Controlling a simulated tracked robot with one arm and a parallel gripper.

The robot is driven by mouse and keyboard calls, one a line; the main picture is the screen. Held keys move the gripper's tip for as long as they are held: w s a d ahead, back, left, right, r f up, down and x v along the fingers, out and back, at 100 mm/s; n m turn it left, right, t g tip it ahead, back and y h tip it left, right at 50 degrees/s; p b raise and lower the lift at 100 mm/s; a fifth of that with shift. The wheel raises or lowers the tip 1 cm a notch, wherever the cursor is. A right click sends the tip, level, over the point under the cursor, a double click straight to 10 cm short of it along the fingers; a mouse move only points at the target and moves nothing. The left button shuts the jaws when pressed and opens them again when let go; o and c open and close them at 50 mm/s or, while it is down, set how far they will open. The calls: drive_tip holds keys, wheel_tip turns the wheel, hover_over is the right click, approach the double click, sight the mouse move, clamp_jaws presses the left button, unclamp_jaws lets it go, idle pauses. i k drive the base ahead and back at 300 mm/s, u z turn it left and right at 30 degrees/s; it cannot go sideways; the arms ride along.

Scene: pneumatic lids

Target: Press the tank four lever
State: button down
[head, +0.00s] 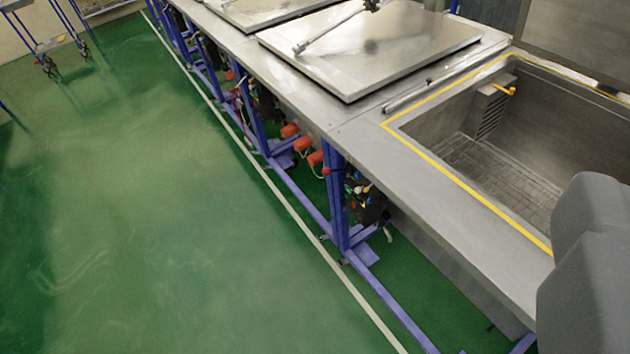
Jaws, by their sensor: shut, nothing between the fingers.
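A row of steel tanks runs from upper left to lower right. The nearest tank (480,170) stands open, with a yellow-edged rim and its lid (575,30) raised at the upper right. Behind it, one tank has its flat lid (375,50) down. Under the counter are small dark valve units with hoses (365,203) and several orange-red parts (302,143). No number is readable, so I cannot tell which tank is four, and no lever is clear. My gripper's fingers are not in view; a grey part, probably of my arm, fills the lower right.
Blue frame legs (338,205) carry the counter (340,125) and reach the floor on its near side. A pale line (330,262) runs along the green floor (150,220) beside them. The floor left of it is wide and clear. A wheeled blue frame (60,45) stands at the far left.

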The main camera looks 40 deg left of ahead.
sight(326, 171)
drive_tip(key=u, duration=0.5)
drive_tip(key=i, duration=1.05)
drive_tip(key=z, duration=0.15)
